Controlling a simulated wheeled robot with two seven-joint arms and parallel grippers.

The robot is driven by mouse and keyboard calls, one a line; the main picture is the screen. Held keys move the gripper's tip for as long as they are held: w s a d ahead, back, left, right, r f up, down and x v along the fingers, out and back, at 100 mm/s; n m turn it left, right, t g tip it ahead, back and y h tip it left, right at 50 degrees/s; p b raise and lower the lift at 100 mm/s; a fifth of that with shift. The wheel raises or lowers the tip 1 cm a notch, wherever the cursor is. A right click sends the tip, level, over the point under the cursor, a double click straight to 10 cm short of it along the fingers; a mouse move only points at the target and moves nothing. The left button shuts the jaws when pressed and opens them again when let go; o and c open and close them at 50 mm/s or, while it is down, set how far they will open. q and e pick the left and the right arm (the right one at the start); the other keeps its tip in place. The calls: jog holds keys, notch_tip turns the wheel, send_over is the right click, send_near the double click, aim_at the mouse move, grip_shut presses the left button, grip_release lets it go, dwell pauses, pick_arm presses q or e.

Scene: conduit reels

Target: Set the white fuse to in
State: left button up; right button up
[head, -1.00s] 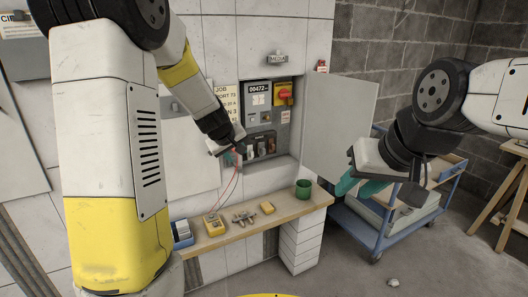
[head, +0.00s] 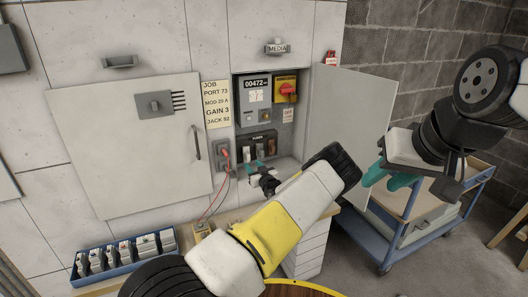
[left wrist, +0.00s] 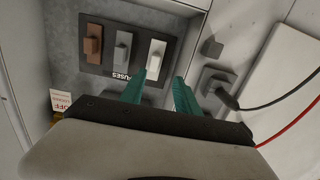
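The fuse panel (left wrist: 93,67) holds a brown fuse (left wrist: 93,44), a grey fuse (left wrist: 123,46) and a white fuse (left wrist: 156,56) in a row. The left wrist view shows the panel upside down. In the head view the white fuse (head: 247,154) is leftmost in the open cabinet. My left gripper (left wrist: 163,80) is open and empty. Its tips are just short of the white fuse in the picture, one on each side of its line; no contact shows. It also shows below the panel in the head view (head: 258,167). My right gripper (head: 379,185) is open and empty, well right of the cabinet.
A socket with a plug (left wrist: 218,87) and black and red leads is beside the fuses. The cabinet door (head: 352,120) stands open on the right. A red-yellow switch (head: 287,89) sits above. A blue tray (head: 128,263) and a blue cart (head: 372,243) stand lower down.

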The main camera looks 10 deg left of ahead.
aim_at(249, 157)
pick_arm(q)
jog(key=shift+t, duration=0.4)
jog(key=x, duration=0.5)
jog(key=d+x, duration=0.1)
jog(key=x, duration=0.2)
jog(key=shift+w+f, duration=0.2)
jog(key=shift+w, duration=0.05)
grip_shut()
dwell(0.8)
